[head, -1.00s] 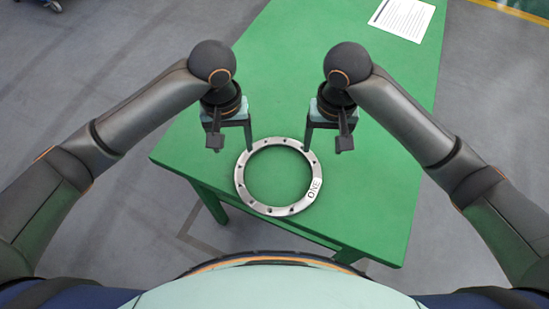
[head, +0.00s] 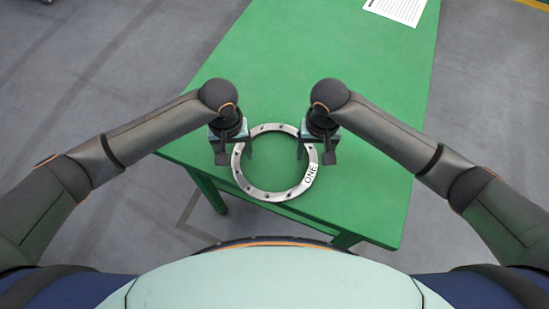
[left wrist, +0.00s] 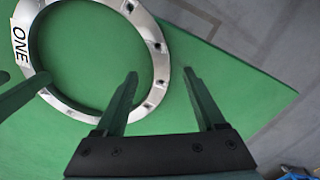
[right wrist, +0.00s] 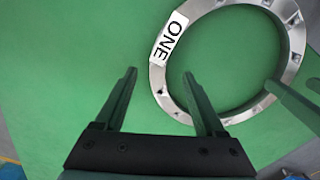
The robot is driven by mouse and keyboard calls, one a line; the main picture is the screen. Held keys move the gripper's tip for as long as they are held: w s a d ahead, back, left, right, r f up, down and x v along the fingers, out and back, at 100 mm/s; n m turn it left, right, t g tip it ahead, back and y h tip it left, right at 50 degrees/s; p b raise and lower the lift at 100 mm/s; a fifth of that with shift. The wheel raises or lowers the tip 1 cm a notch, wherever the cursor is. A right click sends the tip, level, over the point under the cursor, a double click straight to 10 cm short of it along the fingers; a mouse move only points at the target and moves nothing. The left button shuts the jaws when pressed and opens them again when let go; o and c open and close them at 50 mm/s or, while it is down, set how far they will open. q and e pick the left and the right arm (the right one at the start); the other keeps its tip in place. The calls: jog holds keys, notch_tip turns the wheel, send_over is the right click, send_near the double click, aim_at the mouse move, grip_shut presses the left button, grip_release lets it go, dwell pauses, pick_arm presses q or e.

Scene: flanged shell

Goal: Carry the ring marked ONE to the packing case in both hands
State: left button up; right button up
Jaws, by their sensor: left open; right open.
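The ring marked ONE (head: 268,195) is a flat grey metal ring with holes around it, lying on a green table. Its white ONE label (head: 311,174) is at its right side; it also shows in the left wrist view (left wrist: 20,43) and the right wrist view (right wrist: 169,40). My left gripper (head: 235,152) is open at the ring's left side, and my right gripper (head: 314,152) is open at its right side. In the left wrist view my left fingers (left wrist: 161,78) appear either side of the rim; so do my right fingers (right wrist: 160,75) in theirs. Contact cannot be told. No packing case is in view.
The green table (head: 385,110) is clear around the ring and beyond it. A printed white sheet (head: 397,10) lies at its far end. The table's near edge is close to the ring. Grey floor (head: 110,60) surrounds the table.

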pick_arm(q)
jog(key=shift+f, duration=1.05)
pick_arm(e)
jog(key=shift+f, duration=1.05)
pick_arm(q)
jog(key=shift+c, duration=0.4)
pick_arm(e)
jog(key=shift+c, duration=0.4)
pick_arm(q)
grip_shut()
pick_arm(e)
grip_shut()
pick_arm(q)
jog(key=shift+w+r, duration=0.15)
jog(key=shift+r, duration=0.1)
pick_arm(e)
jog(key=shift+w+r, duration=0.15)
jog(key=shift+r, duration=0.1)
